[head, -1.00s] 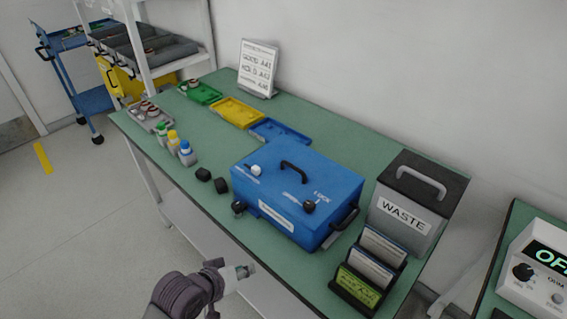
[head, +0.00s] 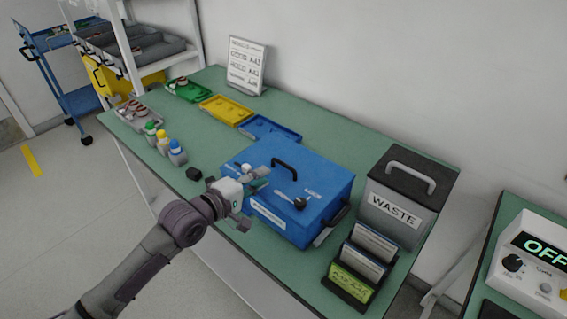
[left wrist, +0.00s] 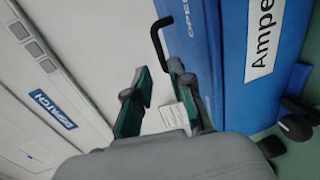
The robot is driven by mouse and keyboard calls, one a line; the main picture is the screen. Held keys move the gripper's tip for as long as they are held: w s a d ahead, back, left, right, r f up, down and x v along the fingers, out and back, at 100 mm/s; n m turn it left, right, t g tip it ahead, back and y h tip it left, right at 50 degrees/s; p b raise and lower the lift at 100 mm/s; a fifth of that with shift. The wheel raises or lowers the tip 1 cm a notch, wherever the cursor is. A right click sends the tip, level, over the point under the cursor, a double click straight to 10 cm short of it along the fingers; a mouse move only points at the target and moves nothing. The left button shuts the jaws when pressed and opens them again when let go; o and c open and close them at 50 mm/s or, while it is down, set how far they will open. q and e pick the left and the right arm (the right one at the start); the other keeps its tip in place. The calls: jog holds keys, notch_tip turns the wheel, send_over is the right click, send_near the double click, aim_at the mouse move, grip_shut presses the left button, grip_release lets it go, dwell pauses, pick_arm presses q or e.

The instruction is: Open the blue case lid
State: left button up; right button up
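The blue case (head: 328,186) stands on the green bench with its lid down. My right gripper is not in view.
A grey waste bin (head: 405,197) stands right of the case, with a card holder (head: 350,288) in front of it. Blue (head: 270,128), yellow (head: 226,110) and green (head: 187,90) trays lie behind left. Bottles (head: 163,142) and a black block (head: 193,174) are on the left.

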aim_at(284, 165)
pick_arm(q)
jog(key=x, duration=0.9)
jog(key=shift+w+d, duration=0.1)
jog(key=shift+w, duration=0.05)
grip_shut()
jog(key=shift+f, duration=0.1)
